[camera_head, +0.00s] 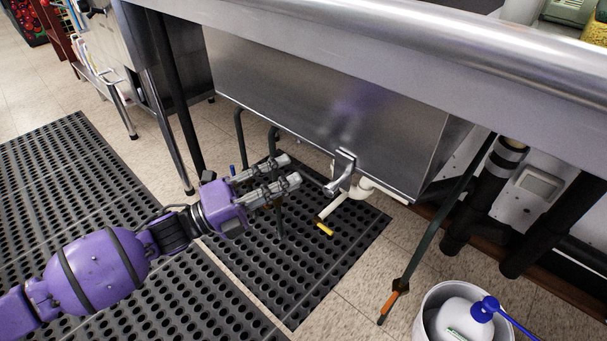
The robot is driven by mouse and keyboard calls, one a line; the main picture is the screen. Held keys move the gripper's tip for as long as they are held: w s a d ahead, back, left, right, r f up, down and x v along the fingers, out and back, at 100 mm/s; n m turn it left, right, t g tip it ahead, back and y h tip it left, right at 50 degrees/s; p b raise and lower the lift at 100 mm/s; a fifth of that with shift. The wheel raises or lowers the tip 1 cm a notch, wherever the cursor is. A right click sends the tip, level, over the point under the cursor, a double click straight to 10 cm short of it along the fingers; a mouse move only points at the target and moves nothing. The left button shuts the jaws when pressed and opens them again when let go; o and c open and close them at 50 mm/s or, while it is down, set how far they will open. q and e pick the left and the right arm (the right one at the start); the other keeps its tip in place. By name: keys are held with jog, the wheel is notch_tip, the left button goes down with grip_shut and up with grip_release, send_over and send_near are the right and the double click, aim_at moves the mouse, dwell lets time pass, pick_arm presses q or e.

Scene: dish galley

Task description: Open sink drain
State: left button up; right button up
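The steel sink basin (310,115) hangs under the counter. Below its underside is a metal drain fitting with a bent lever-like part (343,172). A white pipe (362,190) runs beside it, and a thin piece with a yellow tip (325,229) points down toward the floor. My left gripper (294,169) comes in from the left below the basin. Its two grey fingers are spread with a gap between them and hold nothing. The fingertips are a short way left of the drain fitting and appear apart from it. My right gripper is not in view.
Black perforated mats (120,215) cover the floor. A white bucket (428,310) with a blue-capped jug (465,318) stands at the lower right. A dark leaning rod with an orange end (388,303) and dark pipes (490,190) stand right of the drain. Table legs (172,130) are at left.

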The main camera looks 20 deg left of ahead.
aim_at(301, 171)
pick_arm(q)
jog(key=shift+b+x, duration=0.55)
jog(key=shift+x, duration=1.4)
jog(key=shift+f, duration=0.1)
grip_shut()
